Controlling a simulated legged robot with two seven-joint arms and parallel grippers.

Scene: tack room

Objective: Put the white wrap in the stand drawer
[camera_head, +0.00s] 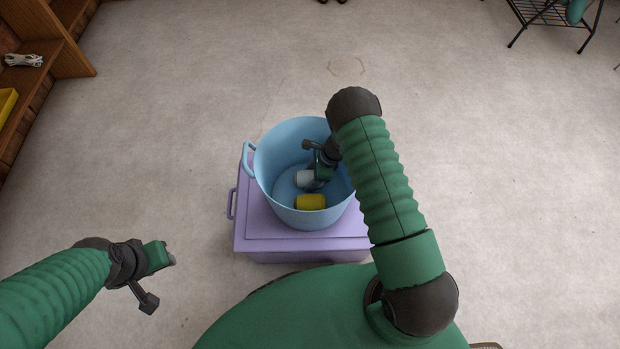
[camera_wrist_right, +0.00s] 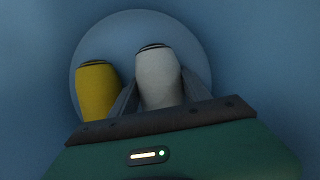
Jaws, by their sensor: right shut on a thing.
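The white wrap (camera_head: 305,178) is a short pale roll inside the blue tub (camera_head: 268,160). My right gripper (camera_head: 317,178) reaches down into the tub and is shut on the white wrap. In the right wrist view the white wrap (camera_wrist_right: 160,80) sits between the two dark fingers (camera_wrist_right: 160,98), low over the tub's round bottom. No stand drawer can be made out.
A yellow roll (camera_head: 310,202) lies in the tub beside the white wrap; it also shows in the wrist view (camera_wrist_right: 97,90). The tub stands on a purple lidded box (camera_head: 260,226). Wooden shelving (camera_head: 55,45) is at the left, a black wire rack (camera_head: 545,14) at the upper right. The floor between is clear.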

